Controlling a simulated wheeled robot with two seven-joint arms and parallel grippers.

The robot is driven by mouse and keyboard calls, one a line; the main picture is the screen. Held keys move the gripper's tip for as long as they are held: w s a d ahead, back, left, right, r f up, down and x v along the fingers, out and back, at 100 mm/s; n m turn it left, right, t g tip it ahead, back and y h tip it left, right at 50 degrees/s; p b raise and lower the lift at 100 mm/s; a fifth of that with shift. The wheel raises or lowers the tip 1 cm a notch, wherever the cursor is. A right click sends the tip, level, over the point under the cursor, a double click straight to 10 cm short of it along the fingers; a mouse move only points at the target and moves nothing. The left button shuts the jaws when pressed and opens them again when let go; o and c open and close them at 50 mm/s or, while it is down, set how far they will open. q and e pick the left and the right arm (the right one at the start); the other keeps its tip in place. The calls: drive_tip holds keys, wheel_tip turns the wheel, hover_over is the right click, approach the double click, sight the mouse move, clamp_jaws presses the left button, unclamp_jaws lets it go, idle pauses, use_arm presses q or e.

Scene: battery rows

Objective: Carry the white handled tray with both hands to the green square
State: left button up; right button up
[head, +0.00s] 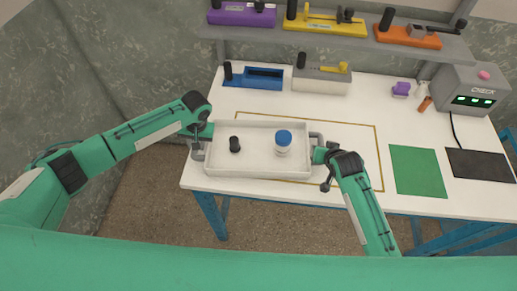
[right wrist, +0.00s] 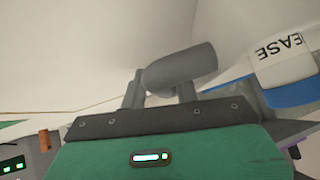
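The white handled tray (head: 262,172) is over the table's front left part, roughly level; I cannot tell whether it touches the table. It holds a small black cylinder (head: 235,145) and a white jar with a blue lid (head: 284,141), whose label shows in the right wrist view (right wrist: 283,57). My left gripper (head: 200,140) is at the tray's left grey handle and appears shut on it. My right gripper (head: 319,154) is at the right handle; in the right wrist view its fingers (right wrist: 160,90) meet the grey handle bar (right wrist: 181,68). The green square (head: 417,171) lies to the right, bare.
A yellow outline (head: 377,150) marks the white table. A black mat (head: 480,164) and a grey CHECK box (head: 473,92) stand right of the green square. Blue (head: 253,78) and white (head: 321,80) holders stand behind the tray. A shelf (head: 345,42) runs above.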

use_arm(q)
clamp_jaws()
use_arm(e)
clamp_jaws()
use_arm(q)
drive_tip(key=shift+r, duration=0.15)
use_arm(e)
drive_tip(key=shift+r, duration=0.2)
